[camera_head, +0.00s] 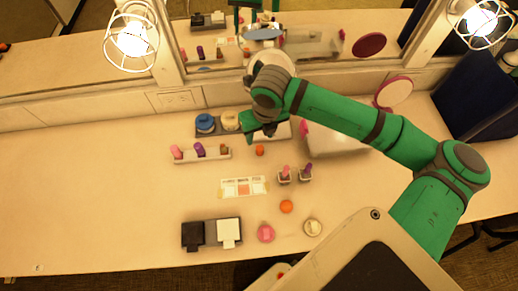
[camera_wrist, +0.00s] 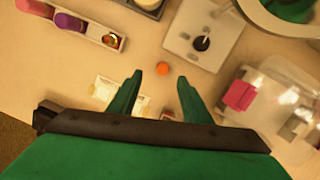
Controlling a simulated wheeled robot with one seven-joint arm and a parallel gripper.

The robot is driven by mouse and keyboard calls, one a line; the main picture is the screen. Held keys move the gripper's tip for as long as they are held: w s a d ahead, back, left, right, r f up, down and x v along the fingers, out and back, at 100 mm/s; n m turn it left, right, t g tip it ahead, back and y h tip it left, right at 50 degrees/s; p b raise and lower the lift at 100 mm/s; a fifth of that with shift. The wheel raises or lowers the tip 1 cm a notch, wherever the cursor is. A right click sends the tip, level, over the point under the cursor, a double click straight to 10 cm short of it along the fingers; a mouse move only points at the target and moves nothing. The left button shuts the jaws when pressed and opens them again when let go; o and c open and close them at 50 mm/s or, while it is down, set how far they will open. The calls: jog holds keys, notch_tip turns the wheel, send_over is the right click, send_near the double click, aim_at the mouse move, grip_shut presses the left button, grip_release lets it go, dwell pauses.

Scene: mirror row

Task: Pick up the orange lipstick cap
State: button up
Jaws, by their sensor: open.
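A small orange cap (camera_head: 259,150) stands on the table near the middle of the head view, just below my gripper (camera_head: 263,133) in the picture. In the wrist view the orange cap (camera_wrist: 162,68) shows as a small round shape, slightly beyond and between the fingertips of my gripper (camera_wrist: 158,80). The fingers are apart with nothing held between them. They appear above the table and I see no contact with the cap. A second, larger orange round thing (camera_head: 286,206) lies nearer the front of the table.
A white rack (camera_head: 217,156) with pink and purple lipsticks stands left of the cap. A clear box (camera_head: 335,146) stands right. A round mirror (camera_head: 272,62) and wall mirror are behind.

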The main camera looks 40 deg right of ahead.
jog(key=n, duration=0.1)
send_over(260, 147)
jog(key=f, duration=0.5)
jog(key=shift+s+a, duration=0.35)
jog(key=shift+w+d+f, duration=0.15)
jog(key=shift+f, duration=1.2)
jog(key=shift+w+d+f, duration=0.15)
jog(key=shift+f, duration=1.15)
jog(key=c, duration=1.1)
